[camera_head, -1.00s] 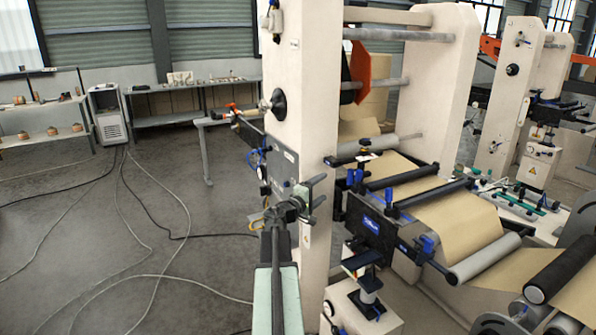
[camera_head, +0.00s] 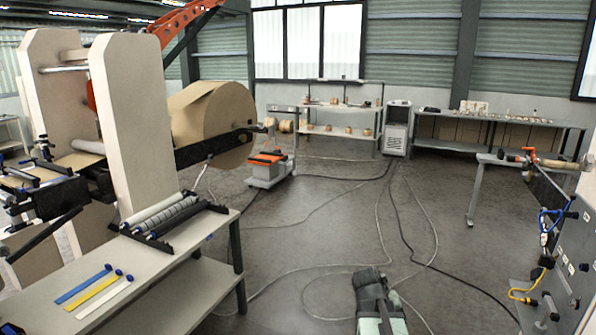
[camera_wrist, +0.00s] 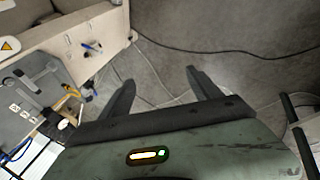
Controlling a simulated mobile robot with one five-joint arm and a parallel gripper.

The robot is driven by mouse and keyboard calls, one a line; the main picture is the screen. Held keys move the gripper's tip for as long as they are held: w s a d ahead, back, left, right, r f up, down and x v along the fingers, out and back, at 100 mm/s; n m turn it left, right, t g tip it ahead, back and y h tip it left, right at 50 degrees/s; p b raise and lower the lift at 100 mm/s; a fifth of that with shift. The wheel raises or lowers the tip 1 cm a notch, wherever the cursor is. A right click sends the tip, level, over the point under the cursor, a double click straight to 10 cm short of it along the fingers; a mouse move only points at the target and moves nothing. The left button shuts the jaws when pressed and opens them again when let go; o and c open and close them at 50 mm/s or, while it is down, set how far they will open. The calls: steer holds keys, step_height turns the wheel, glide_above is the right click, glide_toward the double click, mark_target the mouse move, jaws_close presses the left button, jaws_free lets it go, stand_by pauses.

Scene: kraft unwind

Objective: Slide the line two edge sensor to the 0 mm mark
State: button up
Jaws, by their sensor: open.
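I cannot make out the line two edge sensor or a 0 mm mark in the current views. A grey machine panel (camera_head: 566,262) with blue and yellow cables stands at the right edge of the head view. A grey panel with cables (camera_wrist: 32,98) also shows at the left of the wrist view. My gripper (camera_wrist: 160,80) is open and empty in the wrist view, its two fingers apart over the concrete floor. The fingers are apart from the panel. In the head view only part of my arm shows at the bottom, and the fingers cannot be made out.
A machine with a large kraft roll (camera_head: 212,125) stands at the left. In front is a bench (camera_head: 150,290) with blue, yellow and white strips. A cart (camera_head: 268,168) and far benches (camera_head: 490,140) stand behind. Cables (camera_head: 400,235) cross the otherwise open middle floor.

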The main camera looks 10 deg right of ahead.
steer(key=s+a+f+n+y, duration=0.1)
steer(key=a+y, duration=0.1)
steer(key=a, duration=1.1)
steer(key=s+a+f+n+g+y, duration=0.1)
steer(key=a+y, duration=0.2)
steer(key=a, duration=1)
steer(key=shift+s+a+n+g, duration=0.2)
steer(key=shift+s+n+g, duration=0.1)
steer(key=shift+s, duration=0.05)
steer(key=shift+d+f, duration=0.1)
